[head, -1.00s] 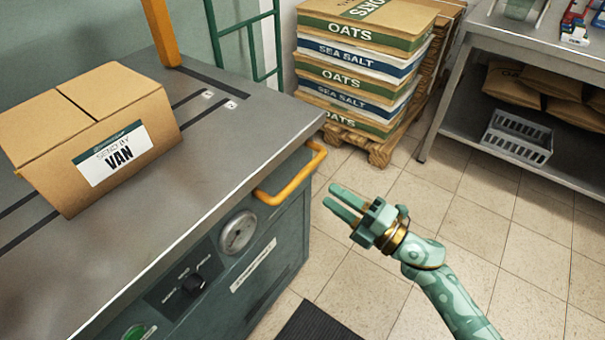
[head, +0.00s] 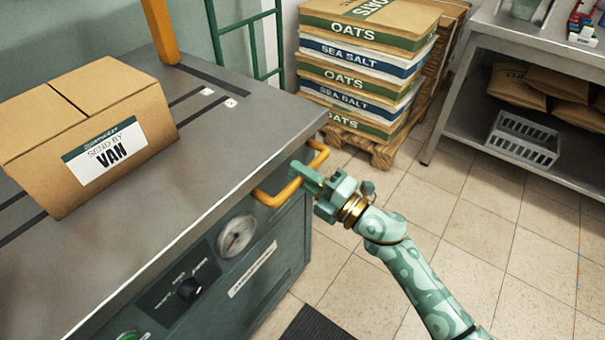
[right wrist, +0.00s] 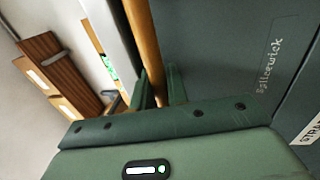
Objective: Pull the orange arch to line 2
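An orange post (head: 161,32), seemingly part of the arch, stands at the back of the grey machine top (head: 235,150); its upper part is out of view. An orange bar handle (head: 272,198) juts from the machine's front edge. My right gripper (head: 303,178) is at this handle. In the right wrist view the orange bar (right wrist: 147,45) runs between the two fingers (right wrist: 160,92), which appear closed on it. Dark lines cross the top, with small white tags (head: 230,102) at their ends; their marks are too small to read. My left gripper is out of view.
A cardboard box (head: 90,130) labelled "SEND BY VAN" sits on the machine top over the dark lines. A gauge (head: 236,236) and a dial are on the front panel. Stacked sacks (head: 360,75) on a pallet and a metal shelf (head: 555,45) stand behind. The tiled floor at right is clear.

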